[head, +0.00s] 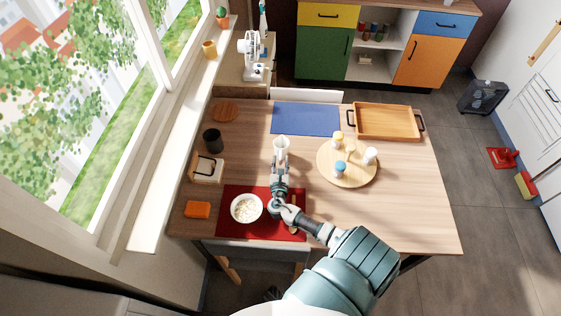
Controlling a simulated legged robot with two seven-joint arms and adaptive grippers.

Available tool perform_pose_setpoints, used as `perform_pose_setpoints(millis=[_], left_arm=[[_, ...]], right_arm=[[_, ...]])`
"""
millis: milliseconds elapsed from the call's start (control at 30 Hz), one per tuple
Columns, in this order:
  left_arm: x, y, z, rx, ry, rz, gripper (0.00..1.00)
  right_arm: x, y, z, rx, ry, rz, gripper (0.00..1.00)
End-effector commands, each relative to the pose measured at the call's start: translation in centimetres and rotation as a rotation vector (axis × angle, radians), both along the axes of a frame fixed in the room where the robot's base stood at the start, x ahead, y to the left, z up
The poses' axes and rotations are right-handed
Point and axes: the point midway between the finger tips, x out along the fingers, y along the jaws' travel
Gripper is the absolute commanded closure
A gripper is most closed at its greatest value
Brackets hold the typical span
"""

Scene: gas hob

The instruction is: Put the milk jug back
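A white milk jug (281,145) is near the middle of the table, left of the round wooden board (330,172). My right gripper (280,163) reaches away from me over the red mat (232,228), with its fingertips at the jug's near side. The gripper hides the lower part of the jug. The fingers are too small to tell whether they are closed on it, and I cannot tell whether the jug rests on the table. Several small containers, with white, yellow and blue among their colours, stand on the round board. My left gripper is not in view.
A white bowl (247,208) with pale food stands on the red mat. A dark cup (212,140), an orange block (197,209) and a cork disc (224,112) lie leftward. A blue mat (305,118) and wooden tray (386,121) lie at the back. The table's right front is clear.

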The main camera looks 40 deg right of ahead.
Motion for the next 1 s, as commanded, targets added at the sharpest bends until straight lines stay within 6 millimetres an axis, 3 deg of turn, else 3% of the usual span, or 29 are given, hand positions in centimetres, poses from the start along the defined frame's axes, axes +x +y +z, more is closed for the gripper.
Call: perform_pose_setpoints(millis=[400,1000], left_arm=[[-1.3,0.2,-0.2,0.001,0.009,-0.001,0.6],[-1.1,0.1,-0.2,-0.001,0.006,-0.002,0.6]], right_arm=[[-4.4,4.8,0.2,0.001,0.0,0.002,0.63],[-4.8,5.2,0.3,0.001,-0.001,0.001,0.63]])
